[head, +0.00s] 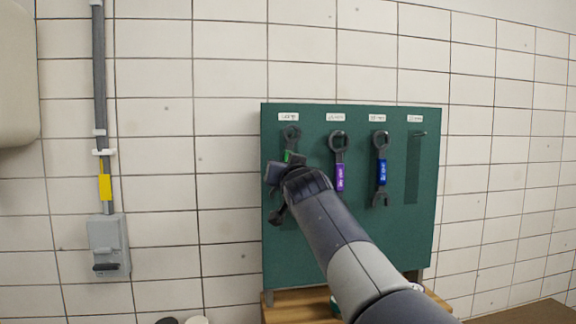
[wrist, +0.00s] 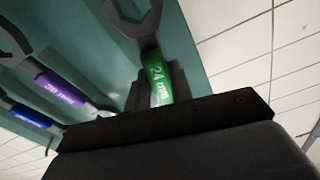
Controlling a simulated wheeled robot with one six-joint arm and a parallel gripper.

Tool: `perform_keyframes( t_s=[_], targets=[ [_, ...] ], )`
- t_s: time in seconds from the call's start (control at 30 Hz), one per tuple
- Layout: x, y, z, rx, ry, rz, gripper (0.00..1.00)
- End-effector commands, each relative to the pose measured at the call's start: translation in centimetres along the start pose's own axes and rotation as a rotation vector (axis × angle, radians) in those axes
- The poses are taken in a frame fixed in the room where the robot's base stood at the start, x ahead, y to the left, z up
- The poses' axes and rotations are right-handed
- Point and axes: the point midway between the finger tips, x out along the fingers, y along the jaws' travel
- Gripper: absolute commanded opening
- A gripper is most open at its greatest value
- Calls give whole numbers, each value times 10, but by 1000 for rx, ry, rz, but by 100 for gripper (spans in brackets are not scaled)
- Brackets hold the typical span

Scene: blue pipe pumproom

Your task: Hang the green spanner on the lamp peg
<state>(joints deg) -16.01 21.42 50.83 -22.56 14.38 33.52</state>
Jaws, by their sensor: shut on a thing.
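The green spanner (head: 291,134) is dark with a green band and stands ring end up under the leftmost label of the green board (head: 350,235). My gripper (head: 287,165) is shut on it at the green band, which shows "24 mm" in the wrist view (wrist: 158,80). My gripper and wrist hide its lower part in the head view. I cannot tell whether its ring is around a peg. An empty peg (head: 419,133) sticks out at the board's far right, above a dark spanner-shaped strip. The label texts are too small to read, so I cannot tell which peg is the lamp peg.
A purple-banded spanner (head: 340,175) and a blue-banded spanner (head: 381,170) hang right of the green one. A wooden surface (head: 300,303) lies below the board. A grey switch box (head: 108,247) and conduit are on the tiled wall at left.

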Motion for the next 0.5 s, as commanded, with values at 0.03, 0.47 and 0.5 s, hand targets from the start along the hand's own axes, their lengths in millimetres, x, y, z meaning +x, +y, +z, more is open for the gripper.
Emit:
perform_keyframes(
  t_s=[0.03,0.47,0.5],
  targets=[
    [4,0,-2,0,1,0,0],
    [25,1,8,0,1,0,0],
    [27,2,9,0,1,0,0]
  ],
)
